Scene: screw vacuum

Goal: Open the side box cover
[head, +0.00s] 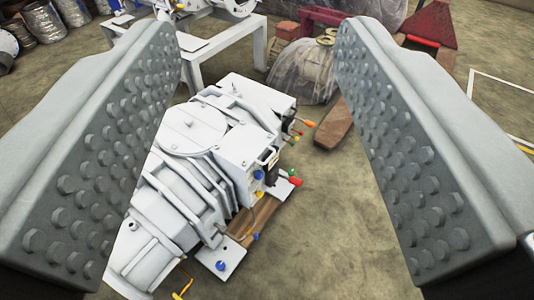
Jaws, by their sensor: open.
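My gripper (258,130) is open and empty, its two grey studded jaws wide apart at the left and right of the head view. Between and beyond them a white screw vacuum machine (185,190) lies on the floor, apart from the jaws. Its box-shaped part (248,148) on the right side carries a small handle and coloured knobs, red, blue, green and orange. I cannot tell for certain which panel is the side box cover; the box looks closed. The left jaw hides part of the machine's left side.
A white table frame (215,55) stands behind the machine. A plastic-wrapped bundle (305,70), a brown plank (335,124) and a dark red stand (427,22) lie farther back. Metal cans (42,22) are at the upper left. The floor (335,230) right of the machine is clear.

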